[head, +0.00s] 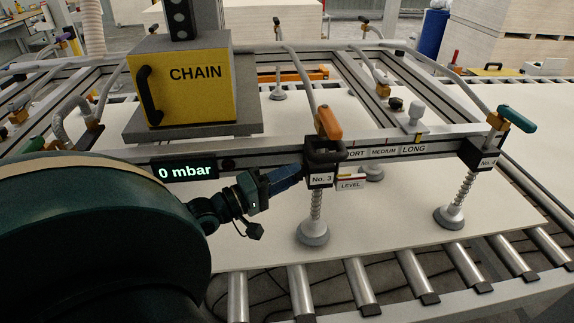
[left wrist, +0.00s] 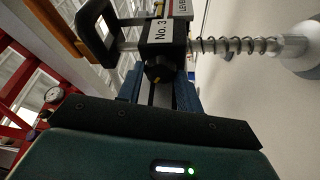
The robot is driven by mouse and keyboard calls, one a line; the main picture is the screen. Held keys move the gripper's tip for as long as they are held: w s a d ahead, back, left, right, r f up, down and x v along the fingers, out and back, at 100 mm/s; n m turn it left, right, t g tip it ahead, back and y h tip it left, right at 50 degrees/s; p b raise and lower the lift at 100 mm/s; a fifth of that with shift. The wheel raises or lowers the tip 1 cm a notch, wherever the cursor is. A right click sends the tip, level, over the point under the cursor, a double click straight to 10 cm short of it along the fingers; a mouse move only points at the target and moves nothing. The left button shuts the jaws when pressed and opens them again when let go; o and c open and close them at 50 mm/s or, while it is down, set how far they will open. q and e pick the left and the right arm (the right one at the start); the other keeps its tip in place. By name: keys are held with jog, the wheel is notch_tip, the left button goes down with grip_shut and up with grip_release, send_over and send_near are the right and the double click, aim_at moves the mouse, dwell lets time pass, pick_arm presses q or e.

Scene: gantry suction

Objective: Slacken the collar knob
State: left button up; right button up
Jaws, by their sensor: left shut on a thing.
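The No. 3 collar (head: 321,180) is a black block on the rail, with a spring-loaded suction cup (head: 313,230) below it resting on the pale board. My left gripper (head: 301,171) reaches the collar from the left. The No. 3 collar (left wrist: 165,38) and a black handle loop (left wrist: 97,30) show beyond. The fingers hide the knob in the head view. My right gripper is not in view.
An orange lever (head: 328,123) stands above the No. 3 collar. The rail carries a SHORT, MEDIUM, LONG scale (head: 385,152) and a "0 mbar" display (head: 184,170). The No. 4 collar (head: 487,160) is at right. A yellow CHAIN box (head: 190,90) stands behind. Rollers (head: 360,283) run along the front.

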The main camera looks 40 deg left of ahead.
pick_arm(q)
jog(key=shift+r+n+g, duration=0.1)
jog(key=shift+n+g, duration=0.3)
jog(key=shift+n, duration=0.7)
jog(key=o, duration=1)
jog(key=v, duration=1.3)
jog(key=shift+s+d, duration=0.1)
